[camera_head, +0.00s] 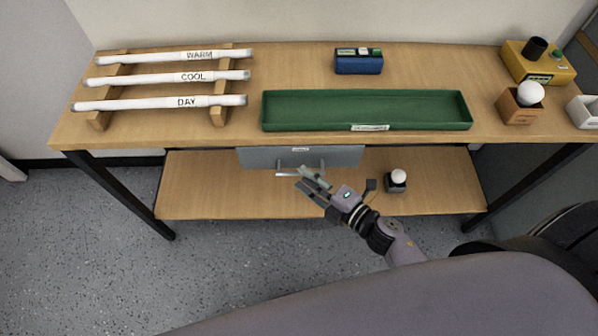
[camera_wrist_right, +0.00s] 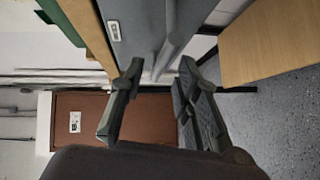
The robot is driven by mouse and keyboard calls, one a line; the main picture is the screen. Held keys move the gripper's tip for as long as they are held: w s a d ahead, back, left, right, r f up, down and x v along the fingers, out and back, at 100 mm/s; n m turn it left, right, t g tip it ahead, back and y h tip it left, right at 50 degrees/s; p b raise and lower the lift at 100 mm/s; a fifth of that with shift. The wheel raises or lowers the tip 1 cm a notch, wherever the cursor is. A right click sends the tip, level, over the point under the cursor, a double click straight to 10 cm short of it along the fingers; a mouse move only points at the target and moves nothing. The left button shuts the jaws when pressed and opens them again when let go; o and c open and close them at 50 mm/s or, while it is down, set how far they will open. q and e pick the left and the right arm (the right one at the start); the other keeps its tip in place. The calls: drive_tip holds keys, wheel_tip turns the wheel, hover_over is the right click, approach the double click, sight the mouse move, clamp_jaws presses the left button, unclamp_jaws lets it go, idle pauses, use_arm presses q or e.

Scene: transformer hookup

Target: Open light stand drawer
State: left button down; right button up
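The grey drawer (camera_head: 255,158) hangs under the table top at the middle, with a small label and a pale bar handle (camera_head: 287,174). I cannot see any gap showing it pulled out. My right gripper (camera_head: 306,180) is at the handle's right part, with its fingers open. In the right wrist view the grey drawer front (camera_wrist_right: 128,30) is at the top, and its bar handle (camera_wrist_right: 180,32) runs down toward the space between the open fingertips (camera_wrist_right: 160,68). I cannot tell whether the fingers touch it. My left gripper is not in view.
On the table top are a green tray (camera_head: 365,98), a blue box (camera_head: 358,63), a rack with tubes marked WARM, COOL and DAY (camera_head: 165,78), and a yellow box (camera_head: 540,65). A white bulb in a dark base (camera_head: 397,180) stands on the lower shelf (camera_head: 210,190), right of my gripper.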

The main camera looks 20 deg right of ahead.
sight(299, 174)
drive_tip(key=shift+x, duration=1.6)
clamp_jaws()
